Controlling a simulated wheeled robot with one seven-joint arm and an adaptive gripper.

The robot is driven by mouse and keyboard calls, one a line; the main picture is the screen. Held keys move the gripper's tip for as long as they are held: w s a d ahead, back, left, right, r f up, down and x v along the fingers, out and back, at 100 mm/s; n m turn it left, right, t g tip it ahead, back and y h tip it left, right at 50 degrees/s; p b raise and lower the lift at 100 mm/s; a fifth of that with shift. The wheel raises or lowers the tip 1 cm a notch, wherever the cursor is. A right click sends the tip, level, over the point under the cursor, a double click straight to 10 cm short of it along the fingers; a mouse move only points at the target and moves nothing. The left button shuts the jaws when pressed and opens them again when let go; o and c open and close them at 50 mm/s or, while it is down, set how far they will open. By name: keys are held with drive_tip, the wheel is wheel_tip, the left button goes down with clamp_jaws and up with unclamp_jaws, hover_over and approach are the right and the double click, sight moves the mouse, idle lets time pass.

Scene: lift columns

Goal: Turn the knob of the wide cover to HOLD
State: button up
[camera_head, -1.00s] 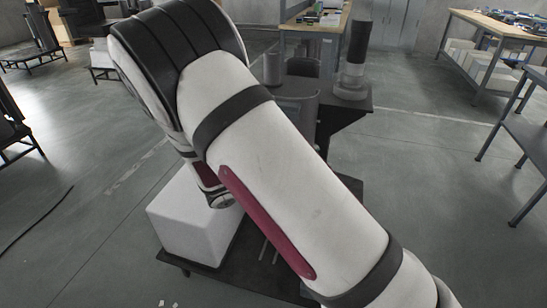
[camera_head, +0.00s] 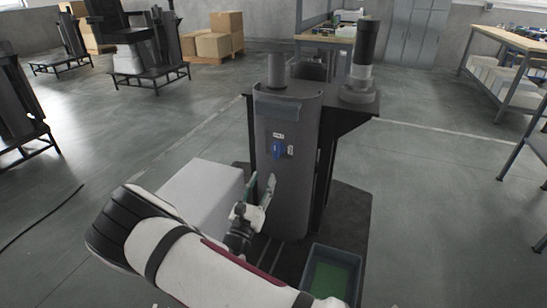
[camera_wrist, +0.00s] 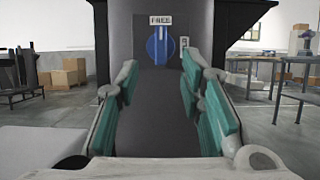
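The wide cover (camera_head: 285,200) is a tall dark grey rounded housing in the middle of the head view; it also fills the middle of the wrist view (camera_wrist: 160,110). Its blue round knob (camera_head: 279,149) is on the upper front. In the wrist view the knob (camera_wrist: 157,50) has its grip bar upright, in line with the FREE label (camera_wrist: 161,20) above. A smaller label at the knob's right (camera_wrist: 184,47) is too small to read. My gripper (camera_head: 261,186) is open and empty, below and in front of the knob, apart from it. Its teal-padded fingers (camera_wrist: 160,70) flank the view below the knob.
A white box (camera_head: 203,190) stands left of the cover. A blue-grey bin with a green bottom (camera_head: 333,272) is at the front right. A dark cylinder on a grey base (camera_head: 362,70) stands on a black shelf behind right. Open floor lies further out.

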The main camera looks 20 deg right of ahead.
sight(275, 152)
drive_tip(key=b+x, duration=0.1)
drive_tip(key=x, duration=0.9)
drive_tip(key=shift+d, duration=0.1)
clamp_jaws()
